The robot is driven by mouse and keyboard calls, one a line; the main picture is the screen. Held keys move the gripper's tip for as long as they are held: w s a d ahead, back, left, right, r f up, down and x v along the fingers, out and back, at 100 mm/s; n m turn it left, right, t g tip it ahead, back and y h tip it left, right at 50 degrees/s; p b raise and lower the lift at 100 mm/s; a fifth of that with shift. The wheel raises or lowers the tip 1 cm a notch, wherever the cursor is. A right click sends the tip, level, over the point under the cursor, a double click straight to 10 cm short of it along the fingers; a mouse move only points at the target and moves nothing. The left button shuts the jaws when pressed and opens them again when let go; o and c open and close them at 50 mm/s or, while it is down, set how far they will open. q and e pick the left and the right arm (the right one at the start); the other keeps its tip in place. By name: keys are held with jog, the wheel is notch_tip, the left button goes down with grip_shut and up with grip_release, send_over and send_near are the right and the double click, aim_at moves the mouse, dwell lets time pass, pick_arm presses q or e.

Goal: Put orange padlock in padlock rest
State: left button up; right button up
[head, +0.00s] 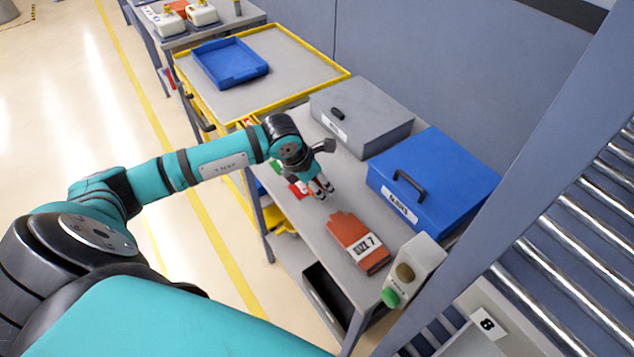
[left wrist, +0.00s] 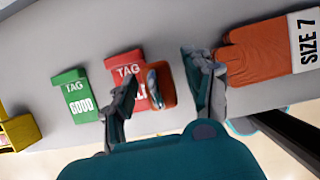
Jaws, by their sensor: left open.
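My left gripper (head: 322,190) is over the grey bench, pointing down, with its fingers apart. In the left wrist view, the fingers of my left gripper (left wrist: 162,92) stand on either side of a small orange block with a grey-blue part, which looks like the orange padlock (left wrist: 167,84). It lies next to a red tag card (left wrist: 121,65), partly hidden by a finger. I cannot tell whether a finger touches it. In the head view the gripper hides the padlock. I cannot make out a padlock rest. My right gripper is not in view.
A green tag card (left wrist: 73,95) lies left of the red one. Orange SIZE 7 gloves (head: 347,228) lie nearby on the bench (head: 318,218). A grey case (head: 370,108) and a blue case (head: 440,170) stand behind. A yellow-rimmed cart (head: 290,50) holds a blue tray (head: 228,72).

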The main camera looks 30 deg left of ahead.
pick_arm(q)
grip_shut()
jog(key=shift+r, duration=0.1)
dwell(0.3)
